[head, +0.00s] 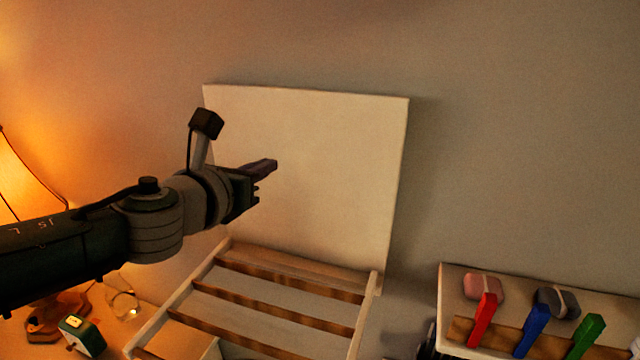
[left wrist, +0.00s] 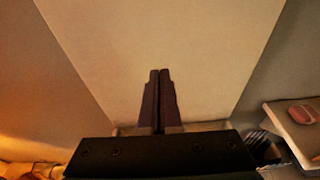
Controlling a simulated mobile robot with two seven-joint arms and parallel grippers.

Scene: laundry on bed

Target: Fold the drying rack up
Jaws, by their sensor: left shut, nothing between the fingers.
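The drying rack (head: 282,313) shows low in the middle of the head view. It has a pale frame with several brown wooden slats and slopes out from a white upright panel (head: 330,150) at the wall. My left gripper (head: 268,168) is in front of the panel, above the slats, and is shut and empty. In the left wrist view the shut fingers (left wrist: 160,100) point at the panel (left wrist: 160,50), and the slats are not clearly seen. I cannot tell whether the fingertips touch the panel. My right gripper is not in view.
At the right, a white shelf (head: 452,290) holds a pink item (head: 484,286), a dark grey item (head: 557,302) and red (head: 482,320), blue (head: 532,331) and green (head: 586,336) pegs. A lit lamp (head: 22,180) and a green clock (head: 82,335) stand at the left.

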